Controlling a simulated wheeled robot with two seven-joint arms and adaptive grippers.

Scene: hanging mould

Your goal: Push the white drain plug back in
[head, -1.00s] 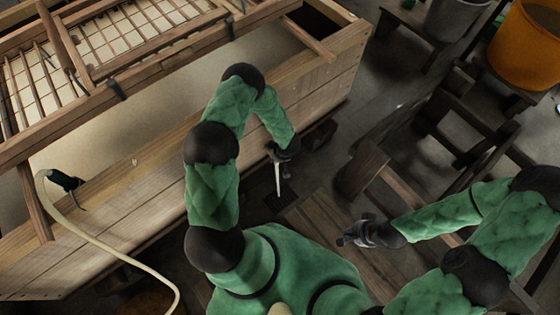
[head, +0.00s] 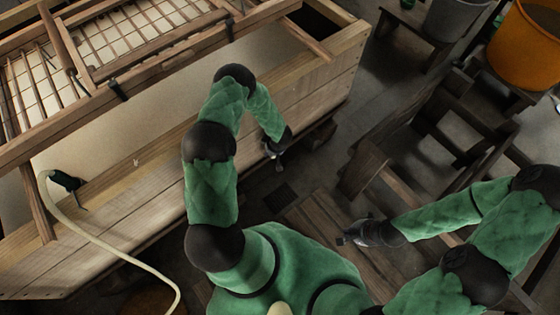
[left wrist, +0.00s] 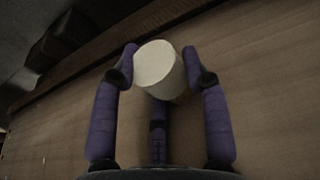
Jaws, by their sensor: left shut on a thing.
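The white drain plug (left wrist: 157,68) is a short off-white cylinder in the left wrist view. It sits between the fingertips of my left gripper (left wrist: 163,62), which is shut on it, in front of the vat's plank side. I cannot tell whether its hidden end is in the hole. In the head view my left gripper (head: 276,152) is low beside the wooden vat's (head: 300,108) outer side, and the plug is not clearly visible there. My right gripper (head: 352,239) is over the dark wooden planks, away from the vat; its finger opening is too small to judge.
A mould frame with a wire grid (head: 130,35) lies across the vat. A pale hose (head: 108,248) runs over the vat's rim at the left. Dark wooden stands (head: 455,115) and an orange bucket (head: 540,50) are at the right. Some floor shows beside the vat.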

